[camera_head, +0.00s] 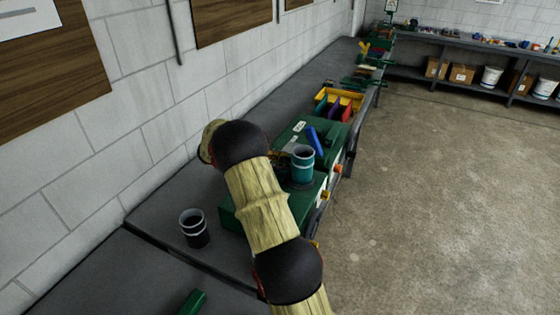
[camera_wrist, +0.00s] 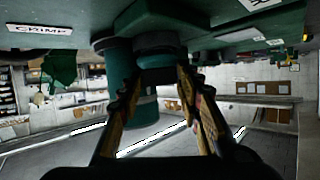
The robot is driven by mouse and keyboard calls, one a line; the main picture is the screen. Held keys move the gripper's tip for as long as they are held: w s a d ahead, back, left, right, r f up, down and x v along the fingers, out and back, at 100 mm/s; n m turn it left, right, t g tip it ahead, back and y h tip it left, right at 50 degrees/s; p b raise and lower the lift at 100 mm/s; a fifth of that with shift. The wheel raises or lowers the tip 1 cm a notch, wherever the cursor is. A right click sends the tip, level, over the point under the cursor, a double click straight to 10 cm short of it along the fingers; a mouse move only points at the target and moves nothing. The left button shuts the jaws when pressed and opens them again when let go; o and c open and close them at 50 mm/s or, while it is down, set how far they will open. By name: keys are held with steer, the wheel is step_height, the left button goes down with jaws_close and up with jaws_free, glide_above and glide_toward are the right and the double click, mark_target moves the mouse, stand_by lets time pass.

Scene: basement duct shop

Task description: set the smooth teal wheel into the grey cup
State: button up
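A dark grey cup with a pale rim (camera_head: 194,228) stands upright on the grey bench, left of my arm in the head view. In the wrist view, which looks upside down, a round teal piece (camera_wrist: 157,42), seemingly the teal wheel, is at my gripper's fingertips, against a dark green block. My gripper (camera_wrist: 158,80) has its two fingers apart, one on each side below this piece. I cannot tell whether they touch it. In the head view my arm hides the gripper and the wheel.
A teal cup (camera_head: 302,168) stands on a green machine (camera_head: 255,207) close to my arm; it also shows behind the fingers in the wrist view (camera_wrist: 143,112). A blue piece (camera_head: 315,141) and a yellow bin (camera_head: 350,97) are farther back. Bench around the grey cup is clear.

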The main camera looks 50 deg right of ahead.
steer(key=o, duration=0.4)
